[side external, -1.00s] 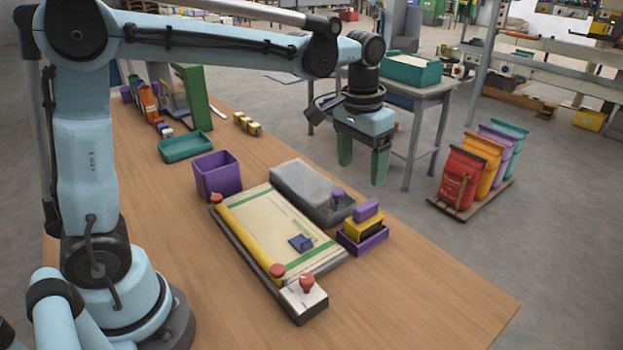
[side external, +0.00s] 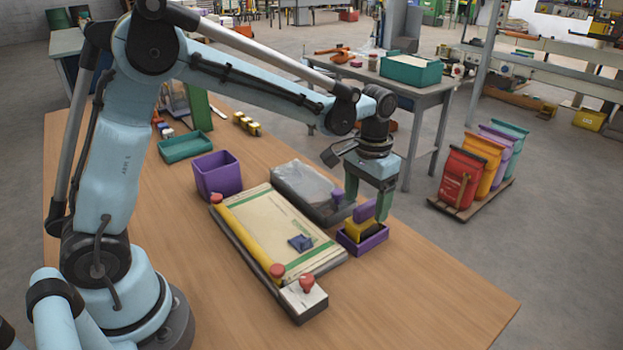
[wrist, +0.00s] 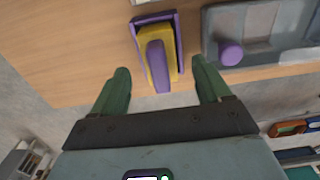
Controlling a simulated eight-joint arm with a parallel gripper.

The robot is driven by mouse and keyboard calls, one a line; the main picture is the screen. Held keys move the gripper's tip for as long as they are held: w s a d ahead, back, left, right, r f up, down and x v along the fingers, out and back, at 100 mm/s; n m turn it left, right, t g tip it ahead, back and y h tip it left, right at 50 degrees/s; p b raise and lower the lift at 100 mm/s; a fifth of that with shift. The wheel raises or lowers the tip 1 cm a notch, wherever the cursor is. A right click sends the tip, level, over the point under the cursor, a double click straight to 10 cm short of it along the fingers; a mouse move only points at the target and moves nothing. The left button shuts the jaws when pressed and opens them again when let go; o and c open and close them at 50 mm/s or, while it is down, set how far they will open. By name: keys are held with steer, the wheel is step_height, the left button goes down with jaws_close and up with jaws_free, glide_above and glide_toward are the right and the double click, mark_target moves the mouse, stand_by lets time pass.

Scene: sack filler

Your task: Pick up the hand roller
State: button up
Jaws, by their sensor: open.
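The hand roller appears to be the yellow tool (side external: 358,229) with a purple handle (side external: 365,211), sitting in a small purple tray (side external: 373,242). In the wrist view its purple handle (wrist: 158,66) and yellow body (wrist: 144,44) show at upper middle, inside the tray's rim (wrist: 137,23). My gripper (side external: 367,200) is open, with its green fingers pointing down at the handle's level. In the wrist view my gripper (wrist: 161,84) has one finger on each side of the handle's end, with gaps on both sides. Nothing is held.
A grey tray (side external: 300,190) with a purple knob lies close beside the tool's tray. A bag sealing board (side external: 270,235) with a yellow bar and red knobs lies to the left. A purple bin (side external: 215,178) stands behind it. The front right of the table is clear.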

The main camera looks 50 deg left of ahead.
mark_target(365, 220)
steer(key=shift+f, duration=2.2)
steer(key=c, duration=1.1)
